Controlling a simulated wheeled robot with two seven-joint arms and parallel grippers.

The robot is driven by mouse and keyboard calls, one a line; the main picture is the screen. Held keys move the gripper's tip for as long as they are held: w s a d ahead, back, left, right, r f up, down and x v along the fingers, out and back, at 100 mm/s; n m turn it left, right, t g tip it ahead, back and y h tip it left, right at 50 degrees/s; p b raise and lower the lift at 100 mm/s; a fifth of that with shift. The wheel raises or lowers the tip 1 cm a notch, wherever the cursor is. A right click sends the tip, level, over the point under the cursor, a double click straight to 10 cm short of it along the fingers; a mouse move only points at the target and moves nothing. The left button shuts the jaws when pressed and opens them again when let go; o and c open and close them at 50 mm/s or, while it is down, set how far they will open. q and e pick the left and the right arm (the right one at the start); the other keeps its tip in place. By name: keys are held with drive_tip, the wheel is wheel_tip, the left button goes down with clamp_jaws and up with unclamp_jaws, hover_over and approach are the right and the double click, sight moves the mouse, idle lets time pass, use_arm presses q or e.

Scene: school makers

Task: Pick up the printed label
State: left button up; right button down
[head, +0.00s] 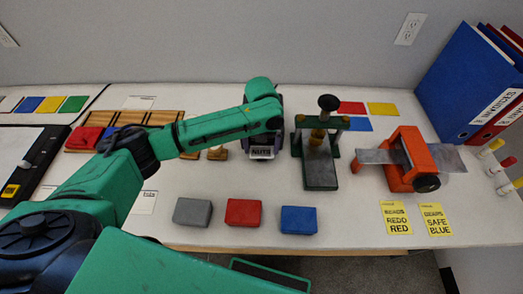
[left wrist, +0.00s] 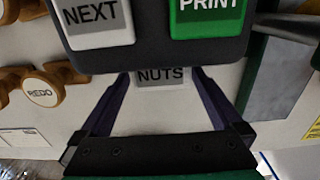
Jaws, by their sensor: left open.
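The printed label is a small grey strip reading NUTS. In the left wrist view the label (left wrist: 160,76) sticks out from under the front edge of a dark label printer (left wrist: 150,45) with a grey NEXT and a green PRINT button. My left gripper (left wrist: 160,92) is open, its two dark fingers on either side of the label, with a gap showing between them. In the head view the label (head: 261,152) shows just below my left gripper (head: 262,140), which hides most of the printer. My right gripper is not in view.
A green press (head: 320,165) stands close to the right of the gripper. An orange device (head: 405,160) is further right. Wooden stamps (head: 217,153) lie close left. Grey, red and blue blocks (head: 243,212) line the front. Blue and red binders (head: 465,80) stand back right.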

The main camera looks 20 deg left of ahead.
use_arm(q)
drive_tip(key=c, duration=1)
